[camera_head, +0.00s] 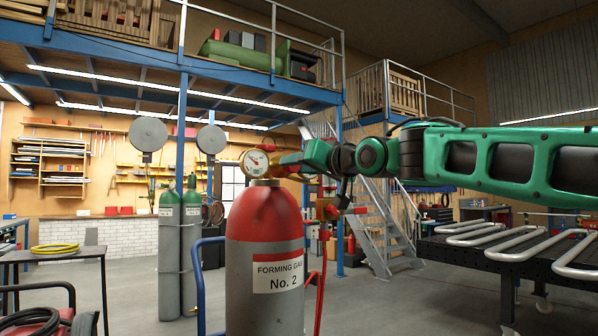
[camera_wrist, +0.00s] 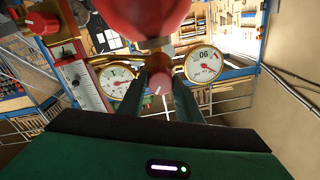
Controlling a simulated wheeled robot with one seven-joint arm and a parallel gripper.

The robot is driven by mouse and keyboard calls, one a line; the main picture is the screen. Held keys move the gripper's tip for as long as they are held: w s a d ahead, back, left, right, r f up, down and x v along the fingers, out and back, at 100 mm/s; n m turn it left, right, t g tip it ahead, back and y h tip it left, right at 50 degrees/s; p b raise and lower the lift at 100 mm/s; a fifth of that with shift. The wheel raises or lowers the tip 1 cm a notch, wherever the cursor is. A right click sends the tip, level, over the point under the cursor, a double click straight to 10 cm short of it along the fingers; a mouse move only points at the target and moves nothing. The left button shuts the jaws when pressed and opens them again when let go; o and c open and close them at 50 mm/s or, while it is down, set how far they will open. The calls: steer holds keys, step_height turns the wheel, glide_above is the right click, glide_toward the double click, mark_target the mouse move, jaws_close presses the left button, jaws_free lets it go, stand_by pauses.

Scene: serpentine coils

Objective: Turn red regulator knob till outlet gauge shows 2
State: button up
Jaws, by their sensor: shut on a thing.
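The red regulator knob (camera_wrist: 159,82) sits between the two fingers of my gripper (camera_wrist: 159,92) in the wrist view, with a white mark on its face. My gripper is shut on it. Two round brass-rimmed gauges flank it: a left gauge (camera_wrist: 116,80) and a right gauge (camera_wrist: 203,65). Their dials are tilted and too small to read surely. In the head view one white gauge (camera_head: 255,161) faces me above the cylinder (camera_head: 264,270), which is labelled Forming Gas No. 2. My gripper (camera_head: 290,160) reaches the regulator from the right there; the knob is hidden.
A flowmeter (camera_wrist: 83,82) with another red knob (camera_wrist: 42,22) stands left of the gauges in the wrist view. A red hose (camera_head: 321,285) hangs behind the cylinder. A dark table with metal coils (camera_head: 500,238) stands at right. Grey-green cylinders (camera_head: 170,260) stand behind left.

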steer(key=m, duration=0.5)
steer(key=shift+w+d+r, duration=0.1)
steer(key=shift+w+d, duration=0.1)
steer(key=shift+d, duration=0.15)
stand_by(0.3)
steer(key=o, duration=1)
steer(key=shift+d, duration=0.1)
steer(key=shift+o, duration=0.2)
steer(key=shift+a, duration=0.25)
steer(key=shift+s, duration=0.15)
steer(key=v, duration=1)
steer(key=shift+s+d+f, duration=0.2)
steer(key=shift+d+f, duration=0.05)
